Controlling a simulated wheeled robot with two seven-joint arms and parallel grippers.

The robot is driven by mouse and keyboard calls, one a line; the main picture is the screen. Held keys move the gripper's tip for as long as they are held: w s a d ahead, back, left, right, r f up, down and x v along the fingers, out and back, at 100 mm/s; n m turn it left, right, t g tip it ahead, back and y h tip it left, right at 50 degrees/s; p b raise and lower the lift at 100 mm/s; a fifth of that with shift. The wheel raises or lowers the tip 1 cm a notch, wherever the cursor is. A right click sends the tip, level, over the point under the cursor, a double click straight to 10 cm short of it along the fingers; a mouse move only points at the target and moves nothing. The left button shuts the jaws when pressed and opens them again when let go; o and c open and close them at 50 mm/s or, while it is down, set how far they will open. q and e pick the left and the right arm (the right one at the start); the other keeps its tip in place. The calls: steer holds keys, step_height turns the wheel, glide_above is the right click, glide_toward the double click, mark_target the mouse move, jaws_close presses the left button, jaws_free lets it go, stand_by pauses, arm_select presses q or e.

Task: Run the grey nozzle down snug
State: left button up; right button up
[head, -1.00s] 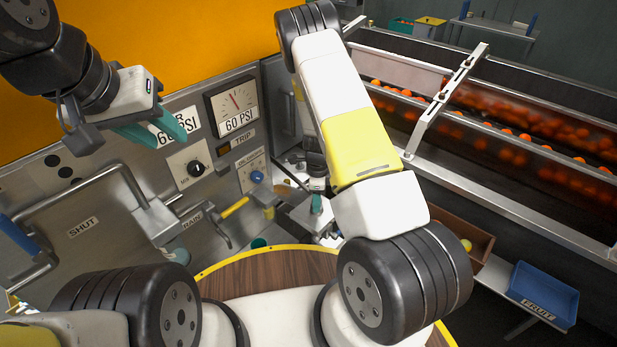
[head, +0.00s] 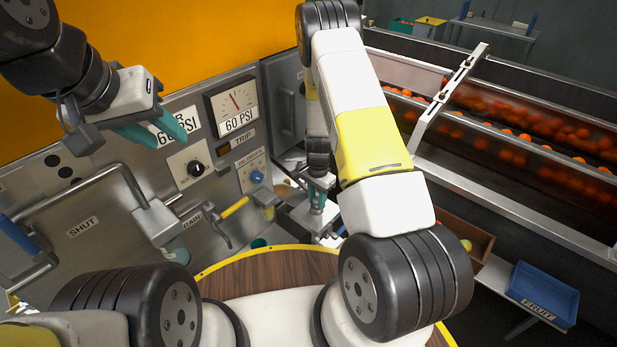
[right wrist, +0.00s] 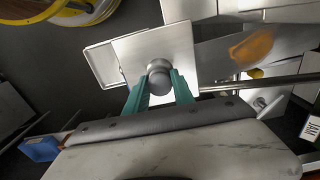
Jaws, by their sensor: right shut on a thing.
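The grey nozzle (right wrist: 159,78) shows in the right wrist view as a round grey knob over a pale square plate (right wrist: 128,55). My right gripper (right wrist: 160,92) has its green fingers shut on the nozzle's sides. In the head view my right gripper (head: 317,201) points down at the plate, beside the machine panel; the nozzle is mostly hidden there by the fingers. How tightly the nozzle sits cannot be told. My left gripper (head: 158,133) is open and empty, in front of the panel below the orange wall.
The steel panel (head: 110,215) carries a 60 PSI gauge (head: 233,107), a black knob (head: 195,168) and a yellow-handled lever (head: 234,207). A conveyor of oranges (head: 520,135) runs at right. A blue fruit tray (head: 543,293) and brown bin (head: 478,235) stand at lower right.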

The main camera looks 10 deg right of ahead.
mark_target(317, 199)
steer(key=m, duration=0.3)
steer(key=shift+m, duration=0.3)
steer(key=o, duration=0.5)
steer(key=shift+m, duration=1.2)
steer(key=o, duration=0.5)
steer(key=shift+o, duration=0.2)
step_height(317, 199, up, 12)
